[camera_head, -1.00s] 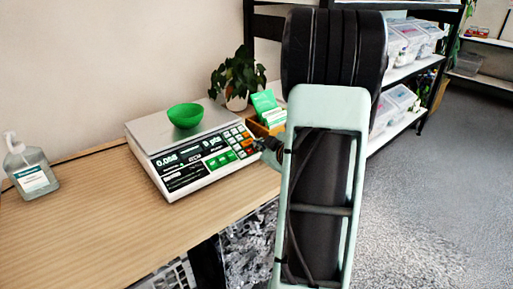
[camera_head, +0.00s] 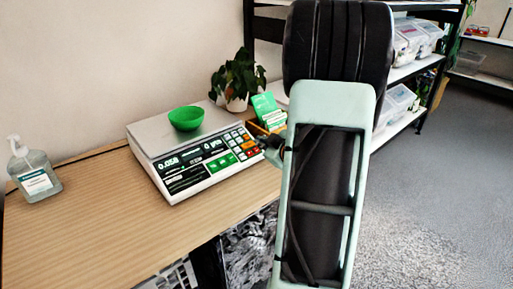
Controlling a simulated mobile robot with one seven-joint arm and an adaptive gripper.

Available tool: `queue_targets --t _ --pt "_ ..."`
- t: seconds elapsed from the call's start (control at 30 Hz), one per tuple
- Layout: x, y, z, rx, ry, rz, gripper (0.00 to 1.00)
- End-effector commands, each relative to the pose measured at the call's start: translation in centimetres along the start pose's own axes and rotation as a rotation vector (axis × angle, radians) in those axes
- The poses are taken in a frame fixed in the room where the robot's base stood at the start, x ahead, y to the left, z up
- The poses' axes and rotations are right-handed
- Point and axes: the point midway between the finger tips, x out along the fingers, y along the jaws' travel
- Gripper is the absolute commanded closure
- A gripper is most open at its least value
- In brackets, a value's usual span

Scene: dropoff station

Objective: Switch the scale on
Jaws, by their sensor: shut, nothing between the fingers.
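The scale (camera_head: 172,188) stands on the wooden table, with a metal plate on top and a sloped front panel. Its panel has dark displays showing lit digits, green keys and a keypad of white, orange and red keys at the right end. A green bowl (camera_head: 186,118) sits on the plate. My gripper (camera_head: 268,145) is just right of the keypad, shut and empty, and partly hidden behind my arm. I cannot tell whether its tip touches the scale.
A pump bottle (camera_head: 34,176) stands at the table's left. A potted plant (camera_head: 236,78) and a wooden box with green cards (camera_head: 268,110) stand behind the scale. Shelves with clear bins (camera_head: 412,42) are at the back right. The table (camera_head: 95,225) is clear in front.

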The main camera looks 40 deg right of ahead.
Motion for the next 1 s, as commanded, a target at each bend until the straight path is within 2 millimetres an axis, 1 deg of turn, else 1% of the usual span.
queue_targets --t 0.03,0.1,0.37,1.0 --pt "-0.6 0.6 -0.6 0.000 0.000 0.001 1.00" --pt "-1.1 1.0 -1.0 0.000 0.000 0.001 1.00" --pt "-2.6 2.0 -2.0 0.001 0.000 0.000 1.00" --pt "-2.6 1.9 -1.9 0.000 0.000 0.000 1.00"
